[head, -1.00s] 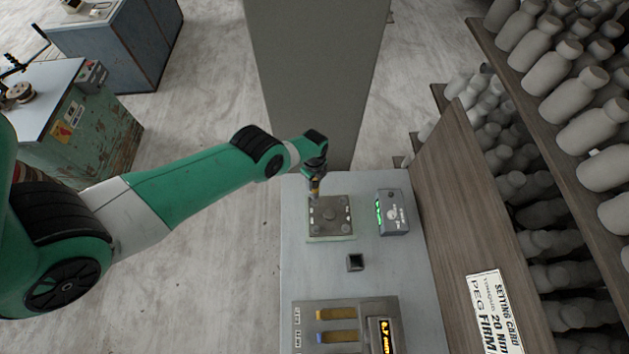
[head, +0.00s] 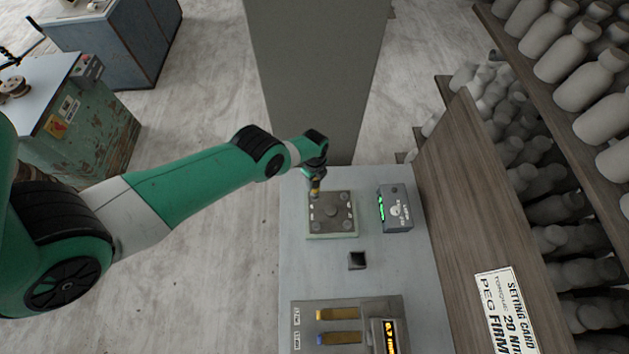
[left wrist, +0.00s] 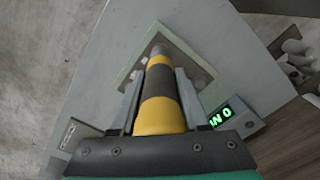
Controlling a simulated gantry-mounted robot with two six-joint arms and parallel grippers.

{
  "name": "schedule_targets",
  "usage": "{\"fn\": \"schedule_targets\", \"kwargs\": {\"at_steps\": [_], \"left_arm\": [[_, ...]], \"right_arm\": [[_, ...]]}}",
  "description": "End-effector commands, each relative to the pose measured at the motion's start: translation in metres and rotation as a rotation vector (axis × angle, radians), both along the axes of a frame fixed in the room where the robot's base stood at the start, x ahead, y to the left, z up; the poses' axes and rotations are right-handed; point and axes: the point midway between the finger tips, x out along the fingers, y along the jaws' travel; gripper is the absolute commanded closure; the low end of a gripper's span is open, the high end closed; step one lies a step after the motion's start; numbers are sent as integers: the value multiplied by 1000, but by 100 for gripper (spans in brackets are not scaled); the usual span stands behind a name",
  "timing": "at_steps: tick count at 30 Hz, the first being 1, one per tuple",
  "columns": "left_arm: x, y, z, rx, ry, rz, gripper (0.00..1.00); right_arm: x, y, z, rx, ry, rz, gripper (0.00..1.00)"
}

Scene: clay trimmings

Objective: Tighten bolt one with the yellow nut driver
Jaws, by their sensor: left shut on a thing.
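My left gripper (head: 315,180) is shut on the yellow nut driver (head: 315,188), which has a dark band around its middle. The driver stands over the upper left corner of a grey bolt plate (head: 334,214) with several round bolts. In the left wrist view the driver (left wrist: 160,107) lies between the two fingers and its tip points at the plate (left wrist: 197,79). The tip hides the bolt under it, so I cannot tell whether it is seated. My right gripper is not in view.
A dark box with a green display (head: 396,208) stands right of the plate. A wooden panel (head: 470,200) with a setting card (head: 506,312) borders the right side.

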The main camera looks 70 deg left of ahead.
Motion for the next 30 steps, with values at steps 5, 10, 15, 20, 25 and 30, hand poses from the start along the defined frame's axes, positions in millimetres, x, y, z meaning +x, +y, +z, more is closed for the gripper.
{"fn": "schedule_targets", "kwargs": {"at_steps": [5,10,15,20,25,30], "left_arm": [[1,1,1,0,-1,0,100],[1,1,1,0,-1,0,100],[1,1,1,0,-1,0,100],[1,1,0,0,-1,0,100],[1,1,-3,0,-1,0,100],[1,1,-5,0,-1,0,100]], "right_arm": [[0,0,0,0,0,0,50],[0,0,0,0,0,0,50],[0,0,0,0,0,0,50],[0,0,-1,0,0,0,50],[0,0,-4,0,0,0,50],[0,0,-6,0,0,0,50]]}}
